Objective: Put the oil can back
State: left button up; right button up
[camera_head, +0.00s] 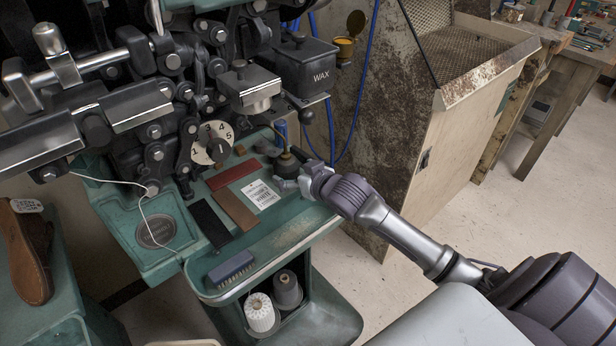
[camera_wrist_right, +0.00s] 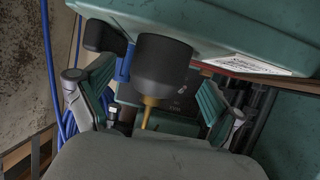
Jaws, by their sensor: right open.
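The oil can (camera_head: 287,164) has a dark round body and a thin brass spout. It stands at the back right of the green machine tray (camera_head: 290,226), left of my right gripper (camera_head: 297,180). In the right wrist view the picture is upside down, and the can (camera_wrist_right: 163,66) shows between the two spread fingers of my right gripper (camera_wrist_right: 156,88), its spout pointing down the picture. The gripper is open and close around the can; I cannot tell whether either finger touches it. My left gripper is not in view.
On the tray lie a red strip (camera_head: 233,174), a brown strip (camera_head: 235,210), a black strip (camera_head: 210,224), a label card (camera_head: 260,194) and a brush (camera_head: 229,270). The wax box (camera_head: 306,66) overhangs behind the can. Thread spools (camera_head: 262,313) sit below. A rusty cabinet (camera_head: 440,150) stands right.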

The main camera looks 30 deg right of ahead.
jog(key=v, duration=0.8)
dwell(0.4)
